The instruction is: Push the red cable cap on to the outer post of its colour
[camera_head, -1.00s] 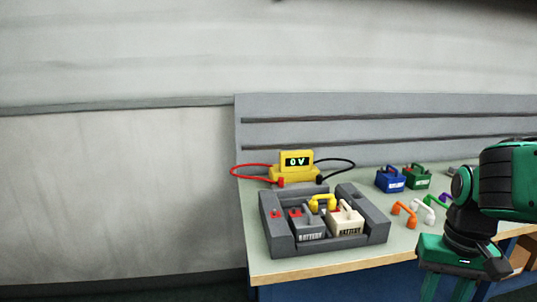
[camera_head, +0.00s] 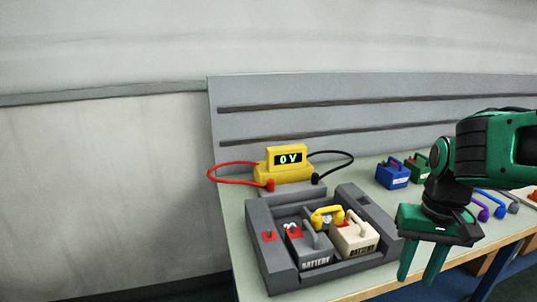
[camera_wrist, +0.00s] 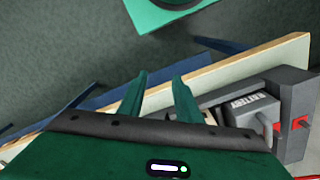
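The red cable cap (camera_head: 270,185) rests at the front left of the yellow meter (camera_head: 284,163), on the end of the red cable. A grey battery (camera_head: 311,250) and a cream battery (camera_head: 356,235) sit side by side in a dark grey tray (camera_head: 275,277). A red-marked terminal (camera_head: 293,230) shows at the grey battery's left side. A yellow link (camera_head: 327,214) spans between the batteries. My gripper (camera_head: 420,275) is open and empty, pointing down to the right of the tray; its fingers also show apart in the wrist view (camera_wrist: 159,80).
The meter reads 0 V; its black cap (camera_head: 316,178) lies at its right. A red mark (camera_head: 268,236) is on the tray's left wall. Blue (camera_head: 391,173) and green (camera_head: 417,165) batteries stand behind; purple (camera_head: 480,210) and blue (camera_head: 490,203) links lie right of my arm.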

